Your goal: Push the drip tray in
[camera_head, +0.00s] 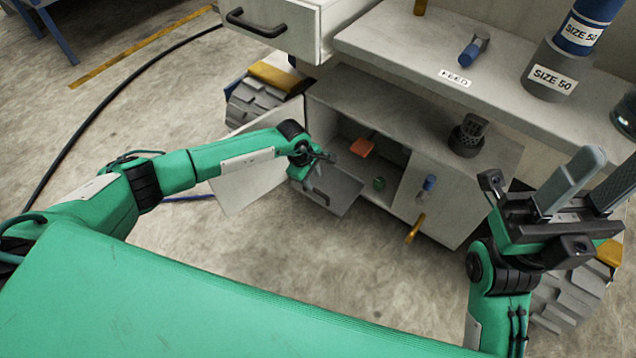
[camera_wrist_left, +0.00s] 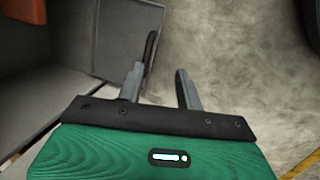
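The drip tray appears to be the grey drawer-like tray (camera_head: 338,184) sticking out from the low cabinet's open bay, with a dark handle (camera_head: 316,191) on its front. In the left wrist view its grey front panel (camera_wrist_left: 120,38) and dark handle (camera_wrist_left: 151,48) show ahead of the fingers. My left gripper (camera_head: 326,157) is above the tray near its front edge. Its two fingers (camera_wrist_left: 160,78) are apart with nothing clearly held; the left finger overlaps the handle in view, and I cannot tell whether they touch. My right gripper (camera_head: 606,168) is raised at the right, fingers apart and empty.
The cabinet's white door (camera_head: 250,185) hangs open behind my left forearm. An orange block (camera_head: 362,147) and a small green item (camera_head: 379,183) are in the bay. The floor before the cabinet is clear.

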